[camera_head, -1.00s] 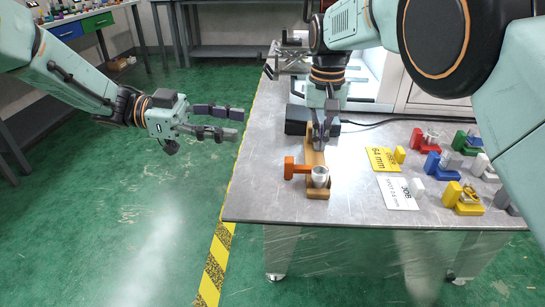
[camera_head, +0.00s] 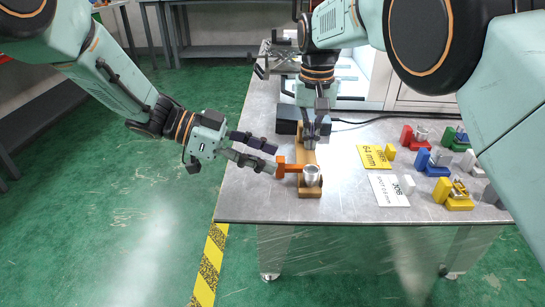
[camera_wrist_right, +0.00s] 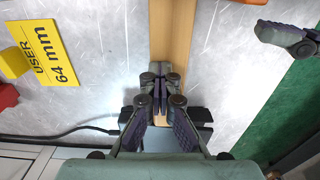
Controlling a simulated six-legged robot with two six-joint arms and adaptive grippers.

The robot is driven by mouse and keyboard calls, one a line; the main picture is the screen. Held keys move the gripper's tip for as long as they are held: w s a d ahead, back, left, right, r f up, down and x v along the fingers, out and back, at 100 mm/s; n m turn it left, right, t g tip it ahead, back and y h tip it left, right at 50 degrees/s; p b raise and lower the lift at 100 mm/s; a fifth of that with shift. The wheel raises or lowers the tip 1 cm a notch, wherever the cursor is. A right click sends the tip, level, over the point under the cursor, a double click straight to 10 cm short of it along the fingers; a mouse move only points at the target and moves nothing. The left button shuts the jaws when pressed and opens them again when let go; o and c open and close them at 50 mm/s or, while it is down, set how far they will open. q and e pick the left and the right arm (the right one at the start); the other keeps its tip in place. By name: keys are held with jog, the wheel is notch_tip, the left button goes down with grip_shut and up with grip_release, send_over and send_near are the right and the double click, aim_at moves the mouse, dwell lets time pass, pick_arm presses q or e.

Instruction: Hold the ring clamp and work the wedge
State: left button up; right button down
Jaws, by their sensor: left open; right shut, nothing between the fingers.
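An amber-brown base (camera_head: 309,158) lies along the table and carries a silver metal ring (camera_head: 312,175) at its near end. An orange T-shaped handle (camera_head: 291,168) sticks out to the left of the ring. My left gripper (camera_head: 273,159) is open, its fingertips close to the crossbar of the orange handle; I cannot tell whether they touch it. A left finger also shows at the top right of the right wrist view (camera_wrist_right: 287,38). My right gripper (camera_wrist_right: 160,93) is shut and empty, over the base behind the ring. The ring is outside the right wrist view.
A yellow "USER 64 mm" card (camera_head: 374,158) and a white job card (camera_head: 388,190) lie right of the base. Several coloured blocks with metal parts, such as a blue one (camera_head: 432,163), stand further right. A dark box (camera_head: 288,125) with a cable stands behind.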

aim_at(298, 167)
pick_arm(q)
jog(key=shift+x, duration=1.1)
grip_shut()
jog(key=shift+s, duration=0.1)
